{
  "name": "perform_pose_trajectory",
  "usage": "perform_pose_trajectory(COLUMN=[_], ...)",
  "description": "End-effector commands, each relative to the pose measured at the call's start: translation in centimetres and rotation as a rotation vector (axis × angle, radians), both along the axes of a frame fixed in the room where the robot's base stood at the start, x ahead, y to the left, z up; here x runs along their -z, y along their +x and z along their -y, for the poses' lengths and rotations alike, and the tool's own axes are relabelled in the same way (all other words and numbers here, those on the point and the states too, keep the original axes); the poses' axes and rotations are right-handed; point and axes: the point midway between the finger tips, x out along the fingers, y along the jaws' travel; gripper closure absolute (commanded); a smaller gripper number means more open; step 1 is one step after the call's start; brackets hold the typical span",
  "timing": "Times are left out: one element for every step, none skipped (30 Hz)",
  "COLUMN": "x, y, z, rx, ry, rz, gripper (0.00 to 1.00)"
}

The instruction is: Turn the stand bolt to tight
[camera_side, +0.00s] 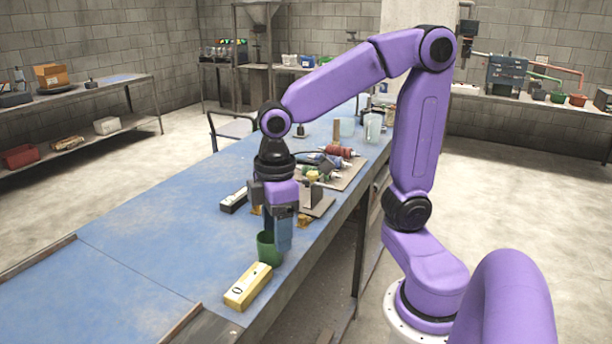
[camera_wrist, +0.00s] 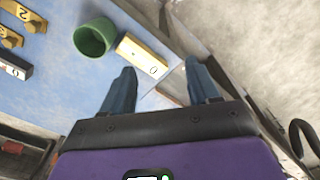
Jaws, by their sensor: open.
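My gripper (camera_side: 283,240) points down over the near part of the blue table, by its right edge. Its two blue fingers stand apart in the wrist view (camera_wrist: 160,82), with nothing between them. In the side view the fingers partly cover a green cup (camera_side: 267,250); the wrist view shows that cup (camera_wrist: 95,38) beyond and left of the fingers. A flat brown-grey plate with an upright block (camera_side: 313,194) lies behind the gripper and may be the stand. I cannot make out a bolt on it; my gripper hides part of that area.
A yellow block marked 0 (camera_side: 248,286) lies in front of the cup, also in the wrist view (camera_wrist: 143,60). A black-and-white block (camera_side: 234,200) lies left of my gripper. Red-handled tools (camera_side: 338,151) lie farther back. The table's left side (camera_side: 150,240) is clear.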

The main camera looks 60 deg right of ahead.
Motion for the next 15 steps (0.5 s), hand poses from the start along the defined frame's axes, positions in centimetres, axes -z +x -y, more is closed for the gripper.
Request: perform_pose_trajectory(x=[-0.4,-0.7,-1.0,-1.3,-1.5,-1.7,-2.0,-2.2,-2.4,-2.6,-2.8,-3.0,-3.2,-3.3,-3.5], y=[2.0,3.1,4.6,5.6,6.6,8.0,9.0,10.0,11.2,12.1,13.0,14.0,14.8,15.5,16.4], z=[0.7,1.1,1.8,2.4,3.0,4.0,4.8,5.6,6.8,7.8,8.8,10.2,11.4,12.6,14.2], rx=[0.038,0.053,0.077,0.094,0.110,0.134,0.151,0.168,0.190,0.207,0.224,0.246,0.264,0.282,0.304], ry=[-0.001,-0.002,-0.004,-0.003,-0.004,-0.005,-0.006,-0.006,-0.007,-0.008,-0.008,-0.009,-0.009,-0.010,-0.010], rz=[0.000,-0.001,-0.001,-0.002,-0.002,-0.003,-0.003,-0.004,-0.005,-0.005,-0.006,-0.007,-0.006,-0.008,-0.008], gripper=[0.40,0.40,0.40,0.40,0.40,0.40,0.40,0.40,0.40,0.40,0.40,0.40,0.40,0.40,0.40])
